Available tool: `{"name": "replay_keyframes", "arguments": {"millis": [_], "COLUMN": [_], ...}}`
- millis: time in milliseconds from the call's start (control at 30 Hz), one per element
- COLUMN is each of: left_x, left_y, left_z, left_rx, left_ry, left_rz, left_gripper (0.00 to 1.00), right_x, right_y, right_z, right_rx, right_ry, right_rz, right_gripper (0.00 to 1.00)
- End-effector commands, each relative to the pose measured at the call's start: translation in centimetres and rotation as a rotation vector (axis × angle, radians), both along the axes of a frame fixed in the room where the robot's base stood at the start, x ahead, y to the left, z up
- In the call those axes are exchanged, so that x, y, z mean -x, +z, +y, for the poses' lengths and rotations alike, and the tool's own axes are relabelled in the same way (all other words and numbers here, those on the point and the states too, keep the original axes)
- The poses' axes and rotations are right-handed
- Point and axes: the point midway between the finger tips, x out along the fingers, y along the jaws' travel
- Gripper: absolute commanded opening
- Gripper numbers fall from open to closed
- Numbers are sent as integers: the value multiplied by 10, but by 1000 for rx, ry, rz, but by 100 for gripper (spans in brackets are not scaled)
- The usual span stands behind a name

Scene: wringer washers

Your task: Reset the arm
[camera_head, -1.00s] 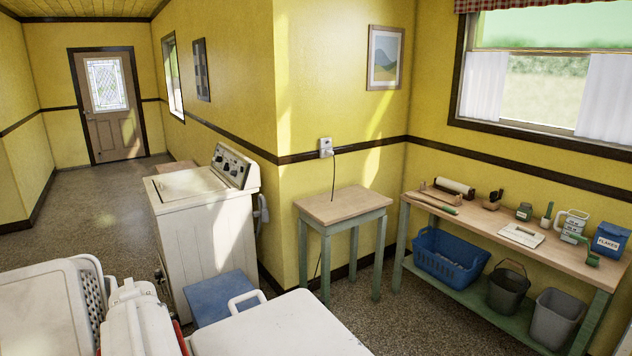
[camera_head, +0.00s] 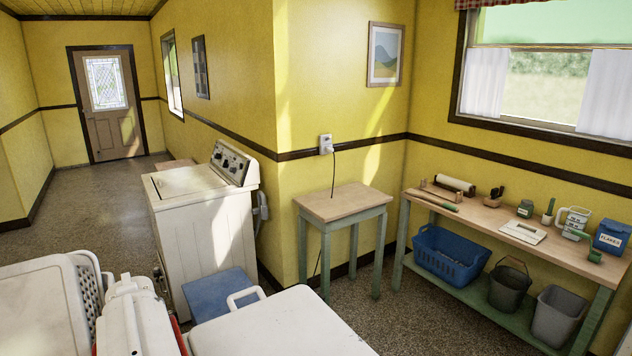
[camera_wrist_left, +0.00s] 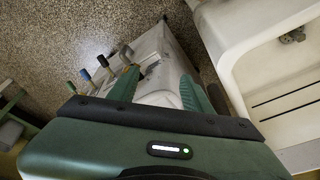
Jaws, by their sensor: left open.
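My left gripper (camera_wrist_left: 160,88) shows in the left wrist view. Its two green fingers stand apart with nothing visible between them. The fingers point at a pale boxy machine (camera_wrist_left: 152,52), and I cannot tell how close they are. Several levers with coloured knobs (camera_wrist_left: 103,63) stand beside the left finger. No gripper shows in the head view, and my right gripper is out of sight.
A white basin (camera_wrist_left: 283,50) is close on the right in the wrist view. In the head view, white machine parts (camera_head: 265,325) fill the bottom. A white washer (camera_head: 205,235), a small table (camera_head: 343,203) and a workbench (camera_head: 480,217) stand beyond. Floor on the left is clear.

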Motion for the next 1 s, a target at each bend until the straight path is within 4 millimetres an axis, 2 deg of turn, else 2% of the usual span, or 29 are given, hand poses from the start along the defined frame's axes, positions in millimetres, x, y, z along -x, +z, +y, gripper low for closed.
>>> {"name": "replay_keyframes", "arguments": {"millis": [33,167,333,400,467,500,600,700,800,900,1000], "left_x": [0,3,23,38,54,65,98,133,163,185,197], "left_y": [-24,-84,-194,-239,-276,-299,-353,-395,-423,-439,-446], "left_z": [0,-1,1,3,5,7,12,19,24,29,31], "left_rx": [0,-2,-5,-7,-8,-10,-12,-16,-18,-20,-20], "left_ry": [-1,-5,-12,-15,-18,-21,-26,-30,-34,-38,-40], "left_rz": [10,32,68,85,99,109,131,150,165,174,178], "left_gripper": [49,49,49,49,49,49,49,49,49,49,49], "right_x": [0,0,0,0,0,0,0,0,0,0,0], "right_y": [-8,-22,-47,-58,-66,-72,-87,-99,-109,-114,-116], "right_z": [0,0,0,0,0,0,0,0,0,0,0], "right_rx": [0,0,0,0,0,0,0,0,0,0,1], "right_ry": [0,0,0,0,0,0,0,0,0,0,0], "right_rz": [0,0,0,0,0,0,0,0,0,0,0], "right_gripper": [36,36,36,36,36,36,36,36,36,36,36]}}
